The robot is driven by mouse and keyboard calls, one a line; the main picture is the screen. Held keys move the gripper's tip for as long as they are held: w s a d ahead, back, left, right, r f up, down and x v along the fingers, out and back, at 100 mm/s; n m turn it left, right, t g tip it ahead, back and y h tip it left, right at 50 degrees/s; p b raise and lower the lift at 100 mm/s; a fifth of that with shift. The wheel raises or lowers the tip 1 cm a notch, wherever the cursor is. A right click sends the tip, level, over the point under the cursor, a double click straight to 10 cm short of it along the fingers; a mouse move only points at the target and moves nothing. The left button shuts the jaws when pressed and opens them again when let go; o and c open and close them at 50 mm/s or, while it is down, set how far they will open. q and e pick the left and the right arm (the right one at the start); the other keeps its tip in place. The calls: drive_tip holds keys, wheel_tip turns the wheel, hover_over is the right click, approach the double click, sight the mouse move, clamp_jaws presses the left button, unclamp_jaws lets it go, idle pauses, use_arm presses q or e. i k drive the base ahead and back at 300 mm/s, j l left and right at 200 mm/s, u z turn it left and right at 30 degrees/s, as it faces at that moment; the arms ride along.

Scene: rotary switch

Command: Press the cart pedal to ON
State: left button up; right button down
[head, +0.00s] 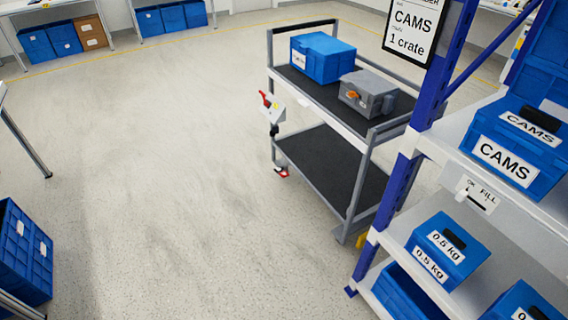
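The grey cart (353,216) stands right of the middle, beside the blue-post shelf rack. A small red and white part (281,171), which looks like the cart pedal, sits low by the cart's left corner, close to the floor. Its labels and its position are too small to read. A white box with a red lever (266,100) is fixed higher up on the same side of the cart. A yellow part (361,240) shows low at the cart's near corner, partly hidden by the rack. Neither of my grippers is in view.
The cart's top deck holds a blue crate (322,57) and a grey box with an orange part (367,94). The rack (398,182) with blue CAMS and 0.5 kg bins blocks the right. Blue crates (22,254) stand at left. The floor (150,170) left of the cart is clear.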

sight(280, 172)
drive_tip(key=i+j+z, duration=0.1)
drive_tip(key=i+j, duration=0.3)
drive_tip(key=i, duration=0.35)
drive_tip(key=i+j, duration=0.45)
drive_tip(key=i, duration=0.3)
drive_tip(key=i+j+z, duration=0.15)
drive_tip(key=i+j, duration=0.3)
drive_tip(key=i, duration=0.3)
drive_tip(key=i+j+z, duration=0.1)
drive_tip(key=i+j, duration=0.45)
drive_tip(key=i, duration=0.2)
